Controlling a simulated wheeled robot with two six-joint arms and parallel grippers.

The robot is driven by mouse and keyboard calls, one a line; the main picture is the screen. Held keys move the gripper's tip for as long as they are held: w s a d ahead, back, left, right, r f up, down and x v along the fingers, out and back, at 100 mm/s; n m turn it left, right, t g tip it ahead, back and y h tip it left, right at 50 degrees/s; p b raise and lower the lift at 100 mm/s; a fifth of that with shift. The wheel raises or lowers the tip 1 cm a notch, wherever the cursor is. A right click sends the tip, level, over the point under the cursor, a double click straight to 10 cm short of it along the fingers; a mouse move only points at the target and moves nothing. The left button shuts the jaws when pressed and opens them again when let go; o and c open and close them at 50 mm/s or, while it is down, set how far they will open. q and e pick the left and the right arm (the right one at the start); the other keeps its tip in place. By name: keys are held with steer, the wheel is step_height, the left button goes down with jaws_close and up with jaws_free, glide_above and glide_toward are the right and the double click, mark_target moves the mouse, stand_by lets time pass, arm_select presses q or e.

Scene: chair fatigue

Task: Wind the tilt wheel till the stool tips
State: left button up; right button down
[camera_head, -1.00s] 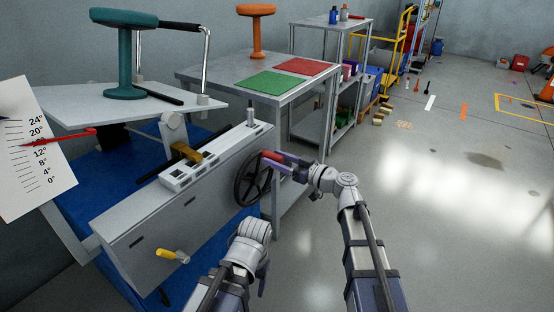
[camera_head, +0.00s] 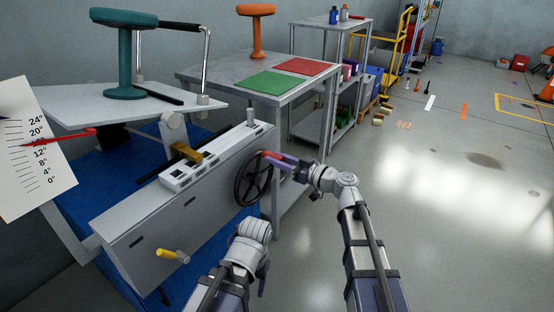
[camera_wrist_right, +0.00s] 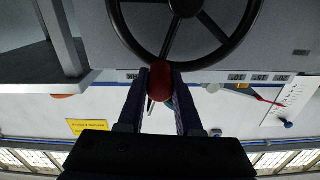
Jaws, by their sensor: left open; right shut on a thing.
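The black tilt wheel (camera_head: 253,181) is on the side of the grey machine, and it also shows in the right wrist view (camera_wrist_right: 185,30). My right gripper (camera_head: 275,157) is shut on the wheel's red handle (camera_wrist_right: 160,82), near the top of the rim. The teal stool (camera_head: 124,52) stands on the pale tilting plate (camera_head: 75,117). The stool looks upright. A red pointer (camera_head: 65,138) crosses the white degree scale (camera_head: 35,165) between the 12° and 20° marks. My left gripper (camera_head: 263,275) is low in front of the machine, open and away from the wheel; its fingertips are hard to see.
A yellow-handled crank (camera_head: 168,254) sticks out from the machine's front panel (camera_head: 130,235). Behind is a grey table (camera_head: 215,75) with a green mat (camera_head: 269,82), a red mat (camera_head: 302,66) and an orange stool (camera_head: 257,30). The floor at the right is open.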

stand_by(0.6)
steer(key=shift+w+d+f+m+b, duration=0.25)
steer(key=shift+w+d+m, duration=0.1)
steer(key=shift+m, duration=0.3)
steer(key=shift+w+d+f+m+b, duration=0.2)
steer(key=shift+w+m, duration=0.15)
steer(key=shift+m, duration=0.3)
steer(key=c, duration=0.6)
jaws_free()
steer(key=v, duration=0.8)
steer(key=shift+a, duration=0.15)
